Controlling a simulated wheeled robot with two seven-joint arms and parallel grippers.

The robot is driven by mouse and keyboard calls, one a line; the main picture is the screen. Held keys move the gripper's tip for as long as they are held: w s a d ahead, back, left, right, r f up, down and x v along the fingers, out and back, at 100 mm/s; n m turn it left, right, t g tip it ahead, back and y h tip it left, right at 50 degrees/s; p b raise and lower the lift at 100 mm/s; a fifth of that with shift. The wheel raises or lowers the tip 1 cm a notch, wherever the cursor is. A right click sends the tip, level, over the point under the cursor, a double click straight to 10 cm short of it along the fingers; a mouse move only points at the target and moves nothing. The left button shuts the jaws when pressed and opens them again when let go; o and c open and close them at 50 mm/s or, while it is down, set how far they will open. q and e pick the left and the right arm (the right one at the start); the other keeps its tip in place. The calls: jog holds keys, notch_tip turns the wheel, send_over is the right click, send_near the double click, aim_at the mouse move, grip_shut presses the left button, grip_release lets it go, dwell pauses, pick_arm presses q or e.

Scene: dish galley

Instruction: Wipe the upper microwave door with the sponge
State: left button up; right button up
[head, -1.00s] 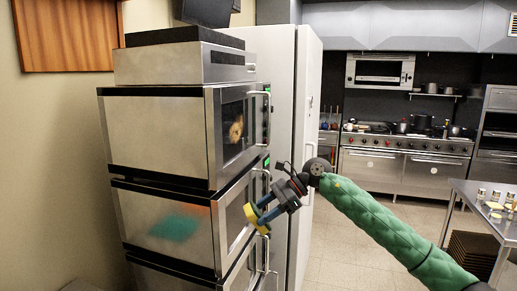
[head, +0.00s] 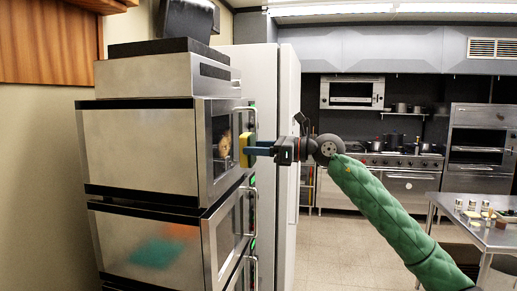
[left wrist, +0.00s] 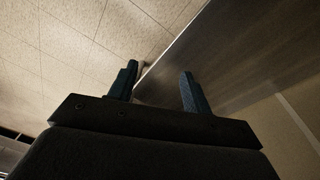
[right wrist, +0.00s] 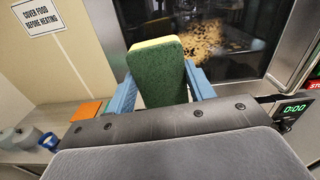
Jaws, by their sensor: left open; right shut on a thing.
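The upper microwave door (head: 222,118) is shut, with a dark window that carries a brownish smear (head: 225,145). The smear also shows in the right wrist view (right wrist: 243,45). My right gripper (head: 252,150) is shut on the sponge (head: 243,150), green with a yellow face, also in the right wrist view (right wrist: 158,78). The sponge is in front of the window beside the smear, yellow face towards the door. I cannot tell whether it touches the glass. My left gripper (left wrist: 157,78) is open and empty in the left wrist view and outside the head view.
The door's handle (head: 247,130) stands out at its right edge, beside the sponge. A lower microwave (head: 150,240) sits below, and a flat steel unit (head: 150,75) on top. A white fridge (head: 285,160) stands behind. A steel table (head: 470,230) is at the right; floor between is clear.

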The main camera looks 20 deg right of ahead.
aim_at(241, 147)
jog(key=shift+p+x, duration=0.85)
jog(key=shift+x, duration=0.75)
jog(key=shift+w+a+p, duration=0.3)
jog(key=shift+a, duration=0.1)
jog(key=shift+w+a, duration=0.1)
jog(key=shift+a, duration=0.05)
pick_arm(q)
notch_tip(241, 147, down, 12)
jog(key=s+a, duration=0.1)
jog(key=s, duration=0.1)
jog(key=shift+s+a, duration=0.4)
pick_arm(e)
jog(key=shift+w+a, duration=0.15)
jog(key=shift+a, duration=0.1)
pick_arm(q)
jog(key=shift+w+d+r, duration=0.1)
jog(key=shift+d+r, duration=0.05)
jog(key=shift+r, duration=0.05)
jog(key=shift+r+p, duration=0.2)
jog(key=shift+p, duration=0.2)
pick_arm(e)
jog(key=shift+x, duration=1)
